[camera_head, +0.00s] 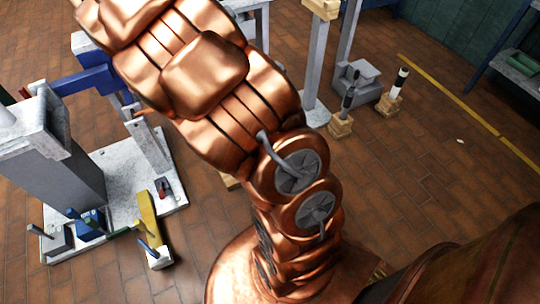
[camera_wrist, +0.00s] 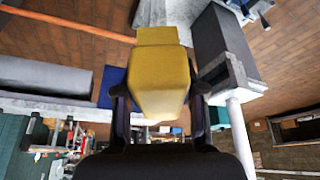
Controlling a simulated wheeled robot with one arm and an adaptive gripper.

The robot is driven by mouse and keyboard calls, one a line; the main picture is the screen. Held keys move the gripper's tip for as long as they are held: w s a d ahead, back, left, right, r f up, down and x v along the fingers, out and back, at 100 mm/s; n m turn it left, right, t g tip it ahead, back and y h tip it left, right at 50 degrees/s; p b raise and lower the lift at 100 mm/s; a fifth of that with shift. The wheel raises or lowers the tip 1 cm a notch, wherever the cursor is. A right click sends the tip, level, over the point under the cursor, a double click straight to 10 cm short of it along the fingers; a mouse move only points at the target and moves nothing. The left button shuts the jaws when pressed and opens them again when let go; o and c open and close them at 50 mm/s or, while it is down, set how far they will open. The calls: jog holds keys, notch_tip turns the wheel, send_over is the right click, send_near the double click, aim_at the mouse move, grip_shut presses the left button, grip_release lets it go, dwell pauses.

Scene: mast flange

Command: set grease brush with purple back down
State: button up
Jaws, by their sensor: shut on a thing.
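My gripper (camera_wrist: 160,112) shows in the wrist view, with its two dark fingers on either side of a yellow block-shaped thing (camera_wrist: 160,72). It is shut on this thing, which points away from the camera. No purple back shows on it, so I cannot tell from its colour whether it is the grease brush. In the head view my gripper cannot be made out, and my copper arm covers the middle of the picture. No purple-backed brush can be picked out there.
A pale plate (camera_head: 185,196) at left bears a grey pillar (camera_head: 55,150), a yellow piece (camera_head: 149,217) and small blue parts. A grey block (camera_head: 357,84) and a black-and-white post (camera_head: 398,84) on a wooden foot stand at upper right. The brick floor (camera_head: 440,150) at right is mostly clear.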

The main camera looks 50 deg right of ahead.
jog(key=d+f+b, duration=0.5)
jog(key=d+f, duration=0.6)
jog(key=f, duration=0.5)
jog(key=d+f+b, duration=0.5)
jog(key=d+f, duration=0.6)
jog(key=f, duration=0.5)
jog(key=s+d+f+b, duration=0.3)
jog(key=s+d+f, duration=0.3)
jog(key=f, duration=0.4)
jog(key=s+d+f+b, duration=0.3)
jog(key=s+d+f, duration=0.2)
jog(key=s+f, duration=0.4)
jog(key=s+d+f+b, duration=0.2)
jog(key=s+d+f, duration=0.35)
jog(key=f, duration=0.65)
jog(key=shift+m, duration=0.4)
jog(key=w+b, duration=0.1)
jog(key=w, duration=0.4)
jog(key=w+d, duration=0.1)
jog(key=w, duration=0.4)
jog(key=w+d+f+b, duration=0.1)
jog(key=w, duration=0.4)
jog(key=shift+w+b, duration=0.2)
jog(key=shift+b, duration=0.1)
jog(key=shift+f+b, duration=0.95)
jog(key=shift+f, duration=0.9)
jog(key=shift+f, duration=0.15)
jog(key=o, duration=1.2)
jog(key=shift+r, duration=0.2)
